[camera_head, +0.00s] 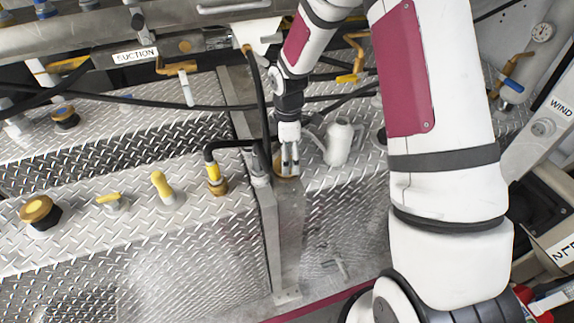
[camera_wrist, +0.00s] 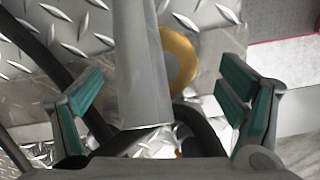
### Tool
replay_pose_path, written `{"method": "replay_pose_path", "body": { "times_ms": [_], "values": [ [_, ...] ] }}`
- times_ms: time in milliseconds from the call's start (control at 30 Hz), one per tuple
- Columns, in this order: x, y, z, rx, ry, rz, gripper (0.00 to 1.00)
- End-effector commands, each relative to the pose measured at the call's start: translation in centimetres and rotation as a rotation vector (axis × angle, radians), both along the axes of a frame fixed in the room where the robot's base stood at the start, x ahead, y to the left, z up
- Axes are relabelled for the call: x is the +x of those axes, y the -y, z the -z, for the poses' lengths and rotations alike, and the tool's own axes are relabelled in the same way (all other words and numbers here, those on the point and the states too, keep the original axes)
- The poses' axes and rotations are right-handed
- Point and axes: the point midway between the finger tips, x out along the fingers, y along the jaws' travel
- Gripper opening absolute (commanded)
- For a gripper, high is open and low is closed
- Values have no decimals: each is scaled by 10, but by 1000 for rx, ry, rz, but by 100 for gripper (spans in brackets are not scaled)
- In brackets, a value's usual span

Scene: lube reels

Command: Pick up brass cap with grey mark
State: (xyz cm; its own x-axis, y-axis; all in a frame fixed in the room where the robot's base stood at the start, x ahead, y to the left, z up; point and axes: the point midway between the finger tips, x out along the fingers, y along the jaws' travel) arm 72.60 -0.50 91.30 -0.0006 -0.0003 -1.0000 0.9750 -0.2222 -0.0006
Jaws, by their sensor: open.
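A round brass cap (camera_wrist: 183,48) shows in the wrist view, beyond my fingers and right of the middle. A grey bar (camera_wrist: 140,70) hides its left part, so I cannot make out its mark fully. In the head view a brass piece (camera_head: 279,172) shows just below my gripper (camera_head: 289,168), on the tread-plate edge beside a post. My gripper also shows in the wrist view (camera_wrist: 160,75), where its two green-padded fingers are apart. The grey bar stands between them in the picture; I cannot tell whether they touch it. Nothing is held.
A white jug-shaped fitting (camera_head: 339,142) stands close right of my gripper. A yellow-collared black hose (camera_head: 214,172) lies to its left. Brass caps stand farther left, one at the front (camera_head: 38,210) and one behind (camera_head: 66,117). A metal post (camera_head: 289,235) runs down below.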

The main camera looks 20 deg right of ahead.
Motion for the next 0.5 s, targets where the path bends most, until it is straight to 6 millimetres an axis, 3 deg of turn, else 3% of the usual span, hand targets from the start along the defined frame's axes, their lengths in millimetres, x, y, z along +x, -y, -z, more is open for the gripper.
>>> {"method": "replay_pose_path", "body": {
  "times_ms": [200, 500],
  "values": [
    [-2, 1, 28, 0, -2, -1, 88],
    [-1, 2, 32, 0, 1, 0, 88]
  ]
}}
